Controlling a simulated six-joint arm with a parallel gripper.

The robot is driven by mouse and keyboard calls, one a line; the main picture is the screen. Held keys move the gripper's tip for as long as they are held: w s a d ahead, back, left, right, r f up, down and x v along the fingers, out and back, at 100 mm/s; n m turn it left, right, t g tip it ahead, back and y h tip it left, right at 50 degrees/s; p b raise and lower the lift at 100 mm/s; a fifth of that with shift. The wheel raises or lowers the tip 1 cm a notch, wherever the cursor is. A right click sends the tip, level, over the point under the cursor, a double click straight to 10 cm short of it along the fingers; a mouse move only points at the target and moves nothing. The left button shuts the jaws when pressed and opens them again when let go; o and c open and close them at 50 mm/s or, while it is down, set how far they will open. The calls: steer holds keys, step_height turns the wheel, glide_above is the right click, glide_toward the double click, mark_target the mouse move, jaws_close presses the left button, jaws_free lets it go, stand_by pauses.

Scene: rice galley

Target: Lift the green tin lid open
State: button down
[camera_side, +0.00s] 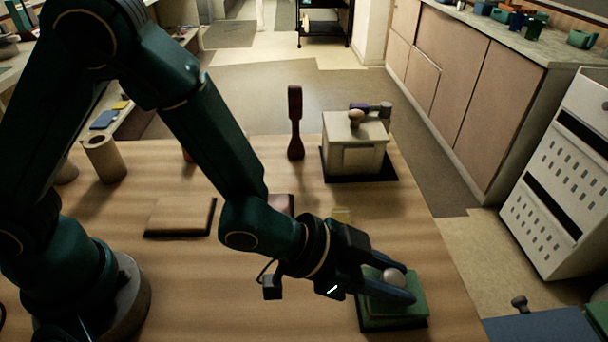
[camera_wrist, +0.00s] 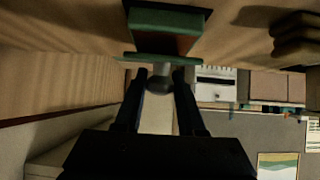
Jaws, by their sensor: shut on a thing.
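The green tin (camera_side: 392,318) stands at the front right of the wooden table. Its flat green lid (camera_side: 424,290) carries a pale rounded knob (camera_side: 393,276). My gripper (camera_side: 404,284) reaches in from the left, with its two fingers shut on the knob, one on each side. In the wrist view, the tin (camera_wrist: 168,18) is at the top and the lid's thin edge (camera_wrist: 190,60) lies below it. The knob (camera_wrist: 158,84) sits between the fingertips (camera_wrist: 160,76). A brownish band shows between tin and lid; I cannot tell whether it is the interior. The fingers hide part of the lid.
A cream box (camera_side: 354,143) with a knob stands on a dark base at the back right. A dark upright wooden tool (camera_side: 295,124) is beside it. A flat wooden block (camera_side: 180,215) lies at left, near a wooden cylinder (camera_side: 104,158). The table's right edge is close to the tin.

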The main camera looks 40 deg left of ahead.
mark_target(388, 276)
steer(key=shift+r, duration=0.2)
stand_by(0.3)
steer(key=c, duration=0.5)
jaws_free()
steer(key=shift+v, duration=2.5)
